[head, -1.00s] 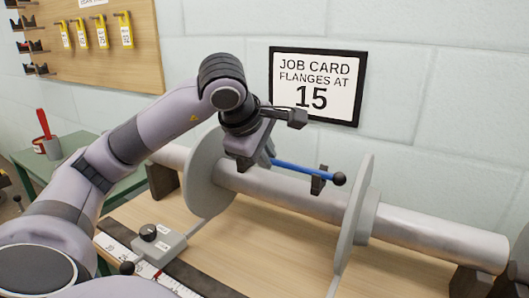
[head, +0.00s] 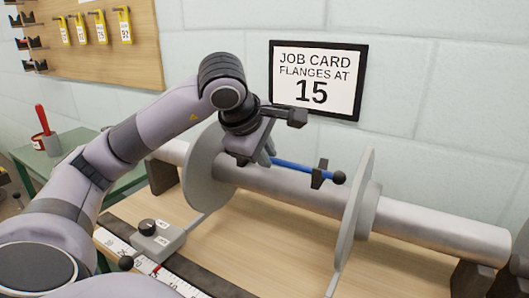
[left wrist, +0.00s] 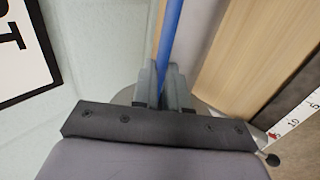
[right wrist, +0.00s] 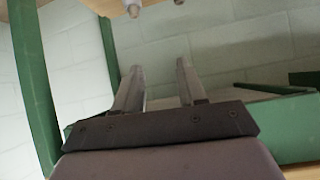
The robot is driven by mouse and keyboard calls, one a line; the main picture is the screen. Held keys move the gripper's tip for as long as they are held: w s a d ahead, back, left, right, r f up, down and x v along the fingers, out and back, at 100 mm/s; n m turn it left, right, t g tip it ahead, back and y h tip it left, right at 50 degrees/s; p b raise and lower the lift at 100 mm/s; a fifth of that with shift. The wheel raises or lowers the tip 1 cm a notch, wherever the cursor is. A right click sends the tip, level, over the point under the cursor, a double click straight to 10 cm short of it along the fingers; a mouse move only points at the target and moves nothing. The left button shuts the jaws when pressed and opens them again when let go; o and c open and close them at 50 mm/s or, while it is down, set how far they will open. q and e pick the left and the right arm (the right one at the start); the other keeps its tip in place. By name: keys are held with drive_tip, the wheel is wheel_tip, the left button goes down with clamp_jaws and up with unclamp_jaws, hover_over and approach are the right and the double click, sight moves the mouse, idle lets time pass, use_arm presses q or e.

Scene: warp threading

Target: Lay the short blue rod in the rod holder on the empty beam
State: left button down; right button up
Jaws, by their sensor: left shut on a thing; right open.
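The blue rod (head: 292,166) has a black ball at its right end. My left gripper (head: 268,156) is shut on its left part, above the beam beside the left flange. The rod also runs between the fingers in the left wrist view (left wrist: 170,35). The beam (head: 275,190) is a bare grey cylinder between two flanges. A black notched rod holder (head: 319,182) stands on it near the right flange, and the rod crosses it. I cannot tell whether the rod rests in the notch. My right gripper (right wrist: 157,78) is open and empty, away from the beam.
The left flange (head: 203,165) and right flange (head: 352,215) bound the work area. A ruler (head: 118,243) and a grey slider box (head: 157,240) lie in front. A job card (head: 317,80) hangs behind. Green framing (right wrist: 32,80) flanks my right gripper.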

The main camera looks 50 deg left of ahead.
use_arm(q)
drive_tip(key=c, duration=1.1)
unclamp_jaws()
drive_tip(key=shift+r, duration=0.1)
drive_tip(key=p+v, duration=0.1)
drive_tip(key=v, duration=0.6)
drive_tip(key=shift+p, duration=0.35)
drive_tip(key=shift+s, duration=0.15)
